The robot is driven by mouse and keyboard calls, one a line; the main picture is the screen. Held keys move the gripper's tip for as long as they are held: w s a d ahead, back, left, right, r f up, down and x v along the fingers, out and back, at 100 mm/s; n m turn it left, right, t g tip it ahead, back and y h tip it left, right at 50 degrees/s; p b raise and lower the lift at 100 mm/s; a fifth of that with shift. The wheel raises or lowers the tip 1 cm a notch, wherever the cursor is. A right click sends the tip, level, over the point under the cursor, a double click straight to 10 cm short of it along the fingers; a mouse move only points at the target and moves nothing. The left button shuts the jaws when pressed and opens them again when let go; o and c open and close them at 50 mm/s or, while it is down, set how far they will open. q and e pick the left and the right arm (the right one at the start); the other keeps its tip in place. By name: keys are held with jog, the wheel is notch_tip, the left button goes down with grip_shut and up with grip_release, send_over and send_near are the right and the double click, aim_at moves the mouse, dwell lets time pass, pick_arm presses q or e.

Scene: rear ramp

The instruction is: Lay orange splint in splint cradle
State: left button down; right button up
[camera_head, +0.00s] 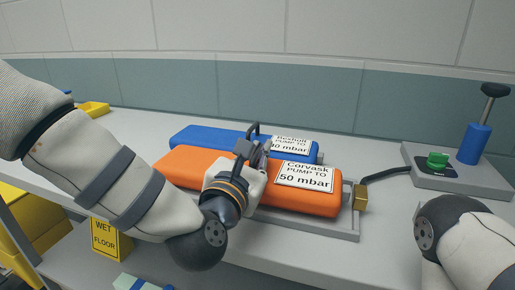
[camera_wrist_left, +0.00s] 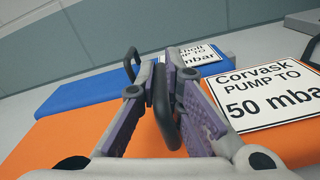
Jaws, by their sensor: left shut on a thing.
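The orange splint (camera_head: 230,168) is a long padded block with a white label reading "Corvask PUMP TO 50 mbar". It lies lengthwise over the grey splint cradle (camera_head: 300,229), whose rim shows along its front and right end. I cannot tell whether it rests fully on the cradle floor. My left gripper (camera_head: 256,154) is at the splint's middle, shut on its black handle. In the left wrist view, the handle (camera_wrist_left: 165,110) stands between the purple-padded fingers, with orange surface on both sides. My right arm shows at lower right; its gripper is out of frame.
A blue splint (camera_head: 213,137) with a similar label lies just behind the orange one. A brass block (camera_head: 360,197) sits at the cradle's right end, with a hose leading to a grey pump unit (camera_head: 436,177). A yellow tray (camera_head: 94,109) is at back left.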

pick_arm(q)
jog(key=shift+f, duration=0.4)
dwell(0.4)
jog(key=c, duration=1.7)
grip_release()
jog(key=shift+o, duration=0.2)
